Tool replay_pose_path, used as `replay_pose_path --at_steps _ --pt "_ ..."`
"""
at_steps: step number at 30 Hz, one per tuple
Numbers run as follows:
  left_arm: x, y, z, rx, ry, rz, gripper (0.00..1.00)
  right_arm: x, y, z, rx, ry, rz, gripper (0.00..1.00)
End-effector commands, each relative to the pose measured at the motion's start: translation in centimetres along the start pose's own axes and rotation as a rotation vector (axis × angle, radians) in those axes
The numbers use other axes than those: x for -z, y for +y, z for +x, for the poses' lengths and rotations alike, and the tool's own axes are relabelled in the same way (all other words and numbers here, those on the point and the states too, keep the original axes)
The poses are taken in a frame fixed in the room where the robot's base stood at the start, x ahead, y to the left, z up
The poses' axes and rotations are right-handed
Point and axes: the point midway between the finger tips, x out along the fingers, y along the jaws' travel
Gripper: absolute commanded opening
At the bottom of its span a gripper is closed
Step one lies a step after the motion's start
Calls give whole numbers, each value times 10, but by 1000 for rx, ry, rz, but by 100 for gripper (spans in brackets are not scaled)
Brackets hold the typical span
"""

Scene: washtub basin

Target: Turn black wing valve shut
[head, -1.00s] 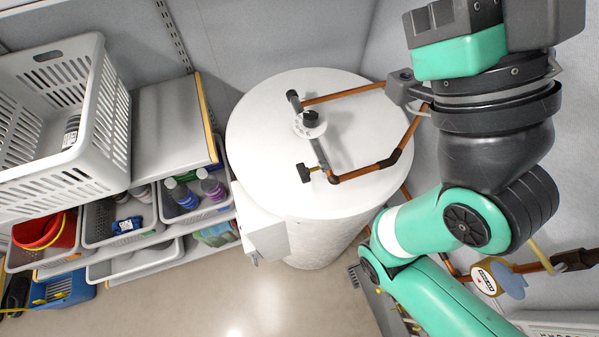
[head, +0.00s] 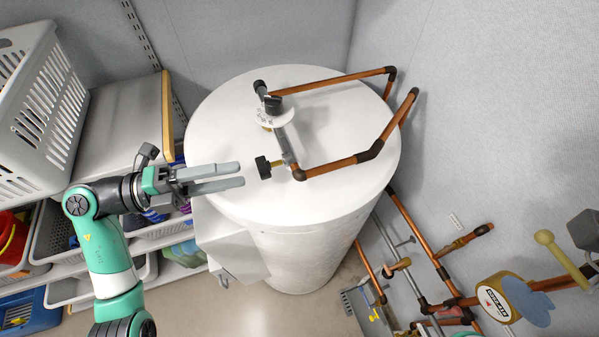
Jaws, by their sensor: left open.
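A black wing-shaped handle (head: 264,168) on a short brass stem sticks out from the pipework on top of the white tank (head: 215,125). A second black handle (head: 272,105) sits above a white round plate (head: 272,118) farther back on the same pipe. I cannot tell from the picture whether either is open or shut. My left gripper (head: 242,174) comes in from the left over the tank's top. Its two grey fingers are apart and empty, and point at the nearer handle with a small gap between. My right gripper is not in view.
Copper pipes (head: 335,165) run over the tank's right side. More pipes, a brass meter (head: 495,298) with a blue flap and a beige-knobbed lever (head: 545,238) are at lower right. A white basket (head: 45,110) and shelf bins stand left. Floor (head: 250,310) shows in front.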

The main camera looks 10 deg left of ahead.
Motion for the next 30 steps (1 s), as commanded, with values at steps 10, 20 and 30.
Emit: replay_pose_path --at_steps 10,20,30 --pt "-21 48 -56 4 -140 -47 45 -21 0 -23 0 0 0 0" --pt "-26 46 -8 5 -132 -46 45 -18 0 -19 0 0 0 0" --pt "-36 46 53 5 -136 -44 45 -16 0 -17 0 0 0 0"
